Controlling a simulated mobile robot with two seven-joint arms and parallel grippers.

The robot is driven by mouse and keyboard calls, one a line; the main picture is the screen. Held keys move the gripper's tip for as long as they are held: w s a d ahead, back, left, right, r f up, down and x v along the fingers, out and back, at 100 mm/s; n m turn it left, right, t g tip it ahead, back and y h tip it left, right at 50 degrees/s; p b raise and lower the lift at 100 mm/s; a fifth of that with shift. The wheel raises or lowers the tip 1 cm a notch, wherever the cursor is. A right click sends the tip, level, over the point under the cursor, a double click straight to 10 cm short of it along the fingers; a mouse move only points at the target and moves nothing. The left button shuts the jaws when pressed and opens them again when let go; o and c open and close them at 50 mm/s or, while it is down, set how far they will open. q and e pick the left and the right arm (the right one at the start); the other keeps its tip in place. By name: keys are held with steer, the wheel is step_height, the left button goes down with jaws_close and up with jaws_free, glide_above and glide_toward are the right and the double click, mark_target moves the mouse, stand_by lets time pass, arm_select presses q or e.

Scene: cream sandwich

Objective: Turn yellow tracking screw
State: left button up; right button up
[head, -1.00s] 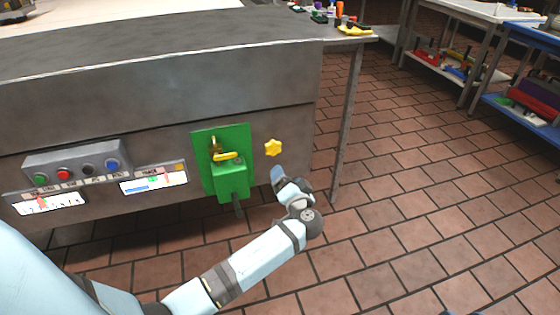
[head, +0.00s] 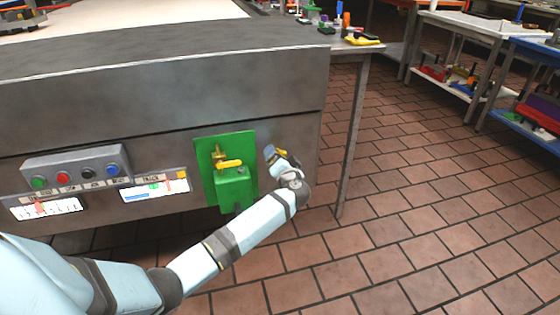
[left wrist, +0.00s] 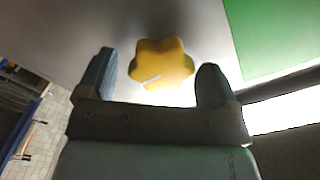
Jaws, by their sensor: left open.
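The yellow tracking screw is a star-shaped knob on the steel front of the machine. In the left wrist view the screw (left wrist: 162,66) sits just beyond and between the two fingertips. I cannot tell whether the fingers touch the screw. My right gripper is not in view.
A green plate and box (head: 233,182) with a yellow-handled lever stand just left of the screw. A button panel (head: 77,166) and displays lie further left on the machine front. A steel table leg (head: 352,135) stands to the right. The tiled floor is clear.

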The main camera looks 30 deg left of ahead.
arm_select(q)
steer(key=c, duration=0.9)
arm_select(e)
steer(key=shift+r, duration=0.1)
arm_select(q)
steer(key=shift+r, duration=0.1)
arm_select(e)
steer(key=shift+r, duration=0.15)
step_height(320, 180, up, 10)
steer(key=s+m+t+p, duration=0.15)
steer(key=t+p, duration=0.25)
steer(key=p, duration=0.5)
arm_select(q)
steer(key=shift+s+a+f+m+p, duration=0.15)
steer(key=shift+m+p, duration=1.7)
steer(key=shift+m, duration=3.15)
steer(key=shift+w+d+f+m+p, duration=0.15)
steer(key=shift+m+p, duration=1.75)
steer(key=shift+m, duration=3.1)
steer(key=shift+s+a+f+m+p, duration=0.2)
steer(key=shift+m+p, duration=1.65)
steer(key=shift+m, duration=3.15)
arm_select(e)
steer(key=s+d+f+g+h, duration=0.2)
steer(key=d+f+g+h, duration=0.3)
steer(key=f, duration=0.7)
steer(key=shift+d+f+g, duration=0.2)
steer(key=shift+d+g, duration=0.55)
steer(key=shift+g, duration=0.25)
